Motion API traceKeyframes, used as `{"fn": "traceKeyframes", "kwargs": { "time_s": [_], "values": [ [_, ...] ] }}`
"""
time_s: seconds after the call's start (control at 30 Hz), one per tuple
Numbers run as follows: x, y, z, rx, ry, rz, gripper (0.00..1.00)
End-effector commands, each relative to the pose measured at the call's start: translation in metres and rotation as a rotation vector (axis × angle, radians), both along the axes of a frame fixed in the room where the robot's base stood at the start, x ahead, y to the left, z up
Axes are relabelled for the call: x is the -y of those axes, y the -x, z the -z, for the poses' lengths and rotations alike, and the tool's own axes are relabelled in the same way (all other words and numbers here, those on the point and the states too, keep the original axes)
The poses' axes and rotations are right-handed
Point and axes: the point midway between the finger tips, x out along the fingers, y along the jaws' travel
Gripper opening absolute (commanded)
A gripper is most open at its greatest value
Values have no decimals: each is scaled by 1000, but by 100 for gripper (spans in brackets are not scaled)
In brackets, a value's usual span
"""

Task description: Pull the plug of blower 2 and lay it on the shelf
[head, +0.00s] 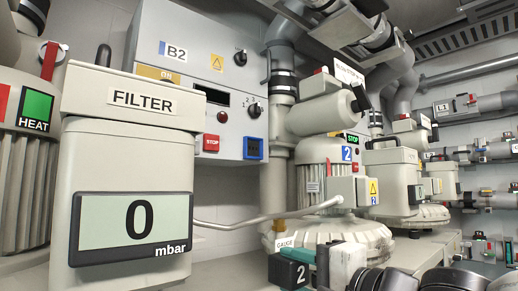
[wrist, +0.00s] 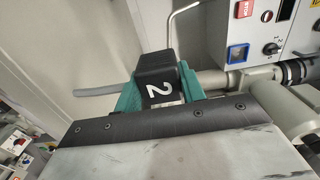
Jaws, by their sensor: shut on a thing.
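The black plug (head: 289,272) with a white 2 is held in my gripper at the bottom of the head view. In the wrist view the plug (wrist: 157,85) sits between the green fingers of my gripper (wrist: 158,92), which is shut on it. A grey cable (wrist: 98,89) runs left from the plug. The plug is apart from the blue-framed socket (head: 254,148) on the B2 panel (head: 185,60). Blower 2 (head: 318,190), with a blue 2 label, stands behind my gripper. A pale flat surface (head: 222,275), perhaps the shelf, lies left of the plug; contact with it cannot be told.
A large filter housing (head: 128,190) reading 0 mbar fills the left foreground. A grey bent tube (head: 255,221) crosses between it and blower 2. More blowers (head: 395,180) and pipes stand at right.

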Motion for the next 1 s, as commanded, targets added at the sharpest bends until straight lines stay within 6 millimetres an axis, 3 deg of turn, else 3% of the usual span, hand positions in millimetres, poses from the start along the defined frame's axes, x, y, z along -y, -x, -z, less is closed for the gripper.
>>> {"fn": "traceKeyframes", "kwargs": {
  "time_s": [0.27, 1.0],
  "values": [
    [0, 0, 0, 97, 105, 0, 7],
    [0, 0, 0, 900, 979, 0, 7]
  ]
}}
